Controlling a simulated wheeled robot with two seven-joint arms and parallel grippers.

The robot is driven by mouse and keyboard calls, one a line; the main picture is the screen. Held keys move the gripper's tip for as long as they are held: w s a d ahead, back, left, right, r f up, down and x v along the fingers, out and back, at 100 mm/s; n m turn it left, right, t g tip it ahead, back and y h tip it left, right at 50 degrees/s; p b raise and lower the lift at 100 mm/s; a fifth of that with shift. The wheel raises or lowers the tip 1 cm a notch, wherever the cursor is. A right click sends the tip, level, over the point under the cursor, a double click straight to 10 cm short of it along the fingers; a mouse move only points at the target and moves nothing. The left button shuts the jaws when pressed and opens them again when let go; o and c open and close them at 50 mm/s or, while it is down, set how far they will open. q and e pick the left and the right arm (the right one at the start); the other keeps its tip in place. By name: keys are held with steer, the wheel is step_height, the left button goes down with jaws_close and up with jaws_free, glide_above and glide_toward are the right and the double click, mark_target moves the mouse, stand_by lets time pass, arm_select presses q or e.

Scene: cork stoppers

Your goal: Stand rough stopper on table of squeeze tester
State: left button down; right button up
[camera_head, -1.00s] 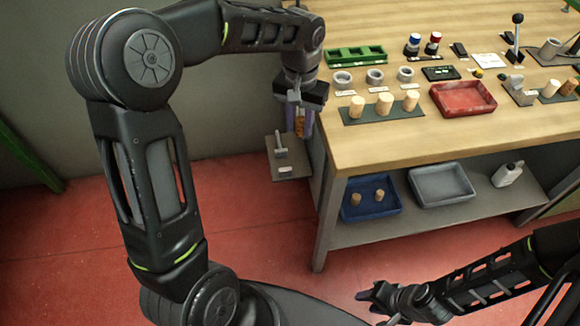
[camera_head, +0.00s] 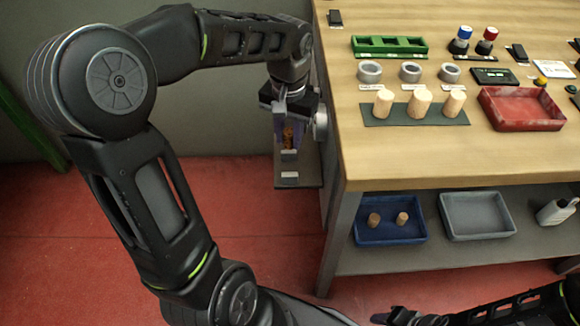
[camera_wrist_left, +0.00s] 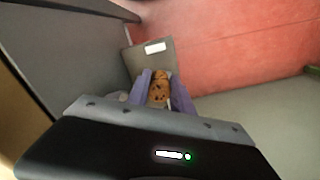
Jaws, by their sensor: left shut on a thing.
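The rough stopper (camera_head: 288,136), brown and dark-speckled, is held between the purple fingers of my left gripper (camera_head: 287,142). In the left wrist view the stopper (camera_wrist_left: 159,90) shows end-on between the fingers. The squeeze tester (camera_head: 312,174) is a grey unit at the left side of the bench, with a small plate and a white label. The stopper appears over this plate; whether it touches cannot be told, as gripper and fingers hide part of the tester. In the wrist view the tester's plate (camera_wrist_left: 137,60) lies just beyond the fingers. My right gripper (camera_head: 388,318) is partly cut off at the bottom edge.
The wooden bench (camera_head: 400,160) carries three pale stoppers on a dark mat (camera_head: 450,122), grey rings, a green rack (camera_head: 390,54) and a red tray (camera_head: 522,123). A blue tray (camera_head: 410,233) with two stoppers and a grey tray (camera_head: 478,236) stand on the lower shelf.

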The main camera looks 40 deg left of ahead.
mark_target(289, 149)
arm_select(q)
step_height(289, 149, down, 4)
steer(key=shift+f+b, duration=0.15)
steer(key=shift+b, duration=0.25)
steer(key=shift+f+b, duration=0.55)
steer(key=shift+f, duration=1.95)
steer(key=shift+f, duration=0.1)
steer(key=c, duration=1.1)
jaws_free()
steer(key=shift+c, duration=0.2)
steer(key=shift+r, duration=0.45)
step_height(289, 149, up, 11)
steer(key=shift+r+p, duration=0.2)
steer(key=shift+p, duration=1.05)
